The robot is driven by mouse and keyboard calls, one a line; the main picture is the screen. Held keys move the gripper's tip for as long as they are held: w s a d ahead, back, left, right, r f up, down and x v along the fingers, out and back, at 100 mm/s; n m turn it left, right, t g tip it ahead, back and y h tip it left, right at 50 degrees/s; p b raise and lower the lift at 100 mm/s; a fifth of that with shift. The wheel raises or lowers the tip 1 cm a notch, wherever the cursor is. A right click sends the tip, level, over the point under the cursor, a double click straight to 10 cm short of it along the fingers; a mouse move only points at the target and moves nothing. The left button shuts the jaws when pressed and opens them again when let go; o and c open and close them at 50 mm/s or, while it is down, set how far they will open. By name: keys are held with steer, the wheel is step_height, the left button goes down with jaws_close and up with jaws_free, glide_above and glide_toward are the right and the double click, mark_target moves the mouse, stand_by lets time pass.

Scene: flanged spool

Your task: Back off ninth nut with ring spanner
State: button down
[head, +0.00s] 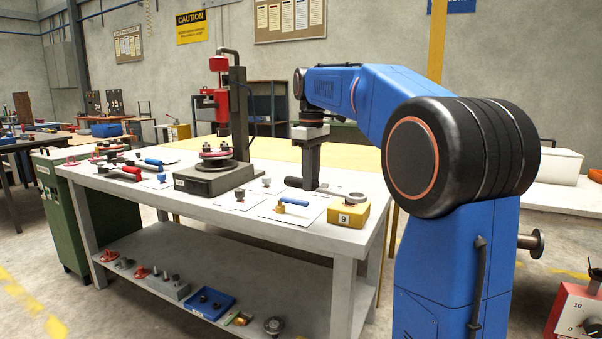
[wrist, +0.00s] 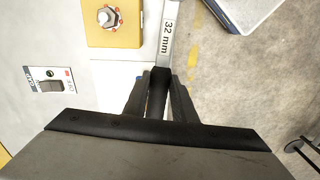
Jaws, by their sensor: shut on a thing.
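My gripper (wrist: 158,85) is shut on the black handle of the ring spanner (wrist: 168,32), whose pale shank reads "32 mm". The shank runs out of the top of the wrist view, so its ring end is hidden there. A hex nut (wrist: 105,17) with orange marks around it sits on a yellow block (wrist: 125,38), left of the shank and apart from it. In the head view my gripper (head: 311,185) is low over the right part of the bench. A yellow block marked 9 (head: 348,218) stands to its right with a grey round part on top.
The bench (head: 230,219) carries a red press (head: 220,97), a spool-like part on a dark base (head: 215,175), and a blue-handled tool (head: 293,202). A switch plate (wrist: 48,80) lies left in the wrist view. Bare floor (wrist: 250,80) shows beyond the bench edge.

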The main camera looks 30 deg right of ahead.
steer(key=shift+w+a+r+n, duration=0.15)
steer(key=shift+a+r+n, duration=0.05)
steer(key=shift+n, duration=0.7)
steer(key=n, duration=0.3)
steer(key=shift+w+a+r, duration=0.1)
steer(key=shift+r, duration=0.2)
steer(key=n, duration=0.5)
steer(key=shift+w+r, duration=0.1)
steer(key=shift+r, duration=0.25)
steer(key=shift+f, duration=1.35)
steer(key=shift+f, duration=2.3)
